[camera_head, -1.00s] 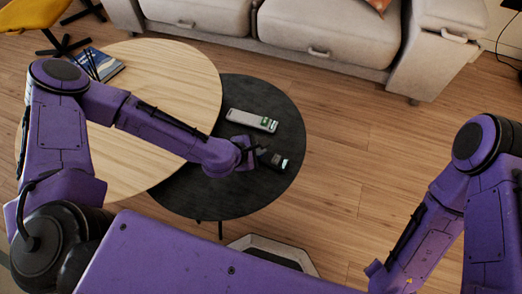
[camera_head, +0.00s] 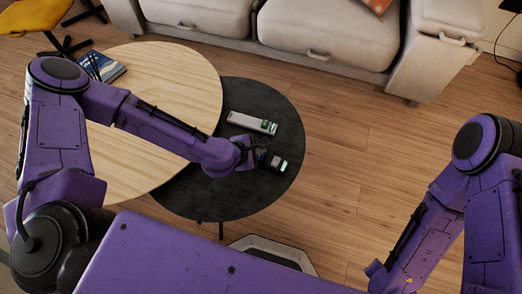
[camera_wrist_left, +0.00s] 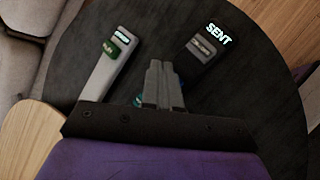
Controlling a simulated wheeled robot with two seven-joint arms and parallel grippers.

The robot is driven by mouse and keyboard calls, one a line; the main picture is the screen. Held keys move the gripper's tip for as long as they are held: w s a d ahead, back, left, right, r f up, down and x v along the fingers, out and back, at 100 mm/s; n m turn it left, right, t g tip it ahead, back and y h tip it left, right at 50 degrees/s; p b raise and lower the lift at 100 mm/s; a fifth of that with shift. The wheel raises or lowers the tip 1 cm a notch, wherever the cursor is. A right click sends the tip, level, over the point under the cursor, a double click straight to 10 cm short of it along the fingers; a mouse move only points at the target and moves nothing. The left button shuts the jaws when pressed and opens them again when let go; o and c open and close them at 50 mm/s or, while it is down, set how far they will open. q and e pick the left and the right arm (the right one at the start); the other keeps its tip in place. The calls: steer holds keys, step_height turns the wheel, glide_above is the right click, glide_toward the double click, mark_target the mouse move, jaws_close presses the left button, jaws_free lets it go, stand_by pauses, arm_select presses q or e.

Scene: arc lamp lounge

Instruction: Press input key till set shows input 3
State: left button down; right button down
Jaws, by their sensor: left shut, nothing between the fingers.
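A black remote (camera_head: 276,162) lies on the round black table (camera_head: 215,203). In the left wrist view, the black remote (camera_wrist_left: 203,48) shows the lit word SENT at its far end and a grey key below it. A pale grey remote (camera_head: 249,122) lies farther back; in the left wrist view this remote (camera_wrist_left: 104,78) has a green key and a small lit label. My left gripper (camera_head: 257,149) is shut and empty, beside the black remote's near end. In the wrist view its fingers (camera_wrist_left: 161,66) hide part of the tabletop and some bluish keys. Contact cannot be told. The set is not in view.
A light wooden round table (camera_head: 170,72) adjoins the black one and carries a blue book (camera_head: 108,70). A pale sofa (camera_head: 325,35) stands behind. The wooden floor (camera_head: 350,150) to the right is clear. My right gripper is out of view.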

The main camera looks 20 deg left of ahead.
mark_target(259, 156)
arm_select(q)
steer(key=shift+r, duration=0.15)
step_height(259, 156, up, 5)
steer(key=p, duration=0.4)
steer(key=shift+p, duration=0.3)
stand_by(0.6)
